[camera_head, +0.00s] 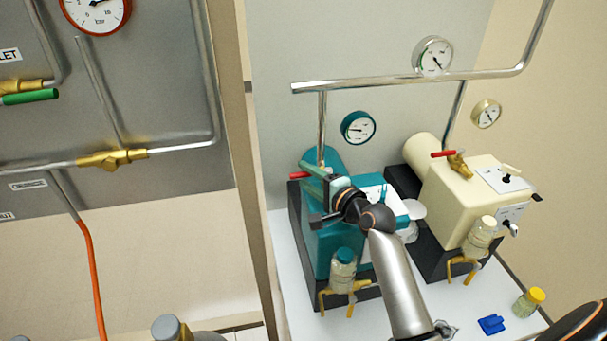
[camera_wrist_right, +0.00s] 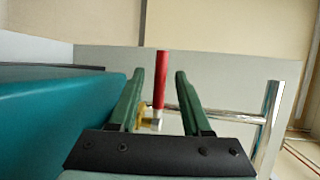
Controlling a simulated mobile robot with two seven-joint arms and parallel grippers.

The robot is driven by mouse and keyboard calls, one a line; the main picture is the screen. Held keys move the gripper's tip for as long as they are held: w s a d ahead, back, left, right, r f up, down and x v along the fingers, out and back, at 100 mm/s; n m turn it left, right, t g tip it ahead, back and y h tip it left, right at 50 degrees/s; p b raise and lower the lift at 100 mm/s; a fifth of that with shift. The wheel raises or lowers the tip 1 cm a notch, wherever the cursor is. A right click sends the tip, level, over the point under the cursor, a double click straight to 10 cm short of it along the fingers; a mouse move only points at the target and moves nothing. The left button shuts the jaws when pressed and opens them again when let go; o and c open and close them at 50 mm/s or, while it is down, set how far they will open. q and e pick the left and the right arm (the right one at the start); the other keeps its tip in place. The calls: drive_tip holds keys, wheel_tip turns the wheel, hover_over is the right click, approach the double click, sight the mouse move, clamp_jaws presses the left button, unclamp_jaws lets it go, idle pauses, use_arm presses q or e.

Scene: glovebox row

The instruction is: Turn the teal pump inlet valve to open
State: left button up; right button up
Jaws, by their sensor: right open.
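The teal pump (camera_head: 331,240) stands on the white bench. Its inlet valve shows a red lever (camera_head: 298,175) beside the upright pipe, pointing left. My right gripper (camera_head: 312,167) is over the top of the teal pump, close to this lever, and hides most of the valve body. In the right wrist view, the red lever (camera_wrist_right: 160,80) stands upright in the picture between the two green fingers of my open right gripper (camera_wrist_right: 160,88), with a gap on both sides. A little brass (camera_wrist_right: 142,115) shows behind the left finger. My left gripper is out of view.
A cream pump (camera_head: 455,200) with its own red-levered valve (camera_head: 455,158) stands to the right. Pipes (camera_head: 390,80) and gauges (camera_head: 358,127) are behind. A jar (camera_head: 343,272) hangs on the teal pump's front. A blue item (camera_head: 491,324) and a yellow-capped jar (camera_head: 529,301) lie front right.

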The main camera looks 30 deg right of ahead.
drive_tip(key=shift+x, duration=0.85)
clamp_jaws()
drive_tip(key=shift+s+f, duration=0.1)
idle(0.8)
